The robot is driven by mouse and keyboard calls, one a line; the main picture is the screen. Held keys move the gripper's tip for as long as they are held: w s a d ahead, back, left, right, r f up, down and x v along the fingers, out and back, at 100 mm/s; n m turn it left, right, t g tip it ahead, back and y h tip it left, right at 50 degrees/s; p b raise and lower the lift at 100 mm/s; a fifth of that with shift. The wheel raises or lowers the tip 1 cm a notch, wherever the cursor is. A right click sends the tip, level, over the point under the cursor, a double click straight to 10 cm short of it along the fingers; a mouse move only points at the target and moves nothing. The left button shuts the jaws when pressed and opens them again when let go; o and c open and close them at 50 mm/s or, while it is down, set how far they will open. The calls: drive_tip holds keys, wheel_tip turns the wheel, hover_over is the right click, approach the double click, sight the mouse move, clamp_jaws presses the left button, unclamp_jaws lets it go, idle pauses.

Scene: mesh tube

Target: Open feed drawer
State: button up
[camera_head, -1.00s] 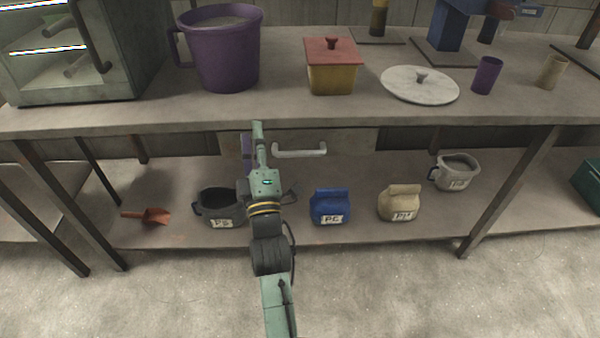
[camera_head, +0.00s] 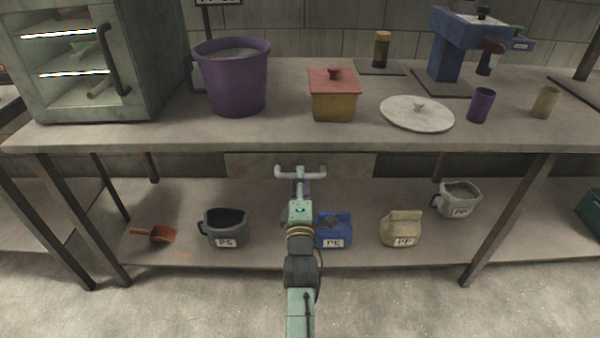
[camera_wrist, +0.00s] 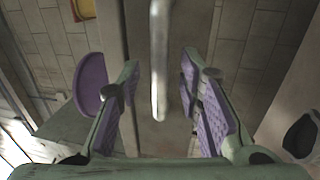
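The drawer (camera_head: 245,165) is a flat grey front under the tabletop, and it looks closed. Its pale, bar-shaped handle (camera_head: 300,170) sticks out from the front. My gripper (camera_head: 300,183) is at the handle, near its middle, at the end of my arm reaching up from below. In the wrist view the handle (camera_wrist: 159,50) runs upright between the two spread fingers, with gaps on both sides. My gripper (camera_wrist: 158,88) is open, with purple pads. I cannot tell how deep the handle sits between the fingers.
The tabletop (camera_head: 300,140) overhangs the drawer and carries a purple bucket (camera_head: 232,80), a yellow box with a red lid (camera_head: 333,103) and a round lid (camera_head: 417,114).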

drive_tip(key=shift+w+r, duration=0.2)
drive_tip(key=shift+w, duration=0.75)
drive_tip(key=shift+c, duration=0.2)
clamp_jaws()
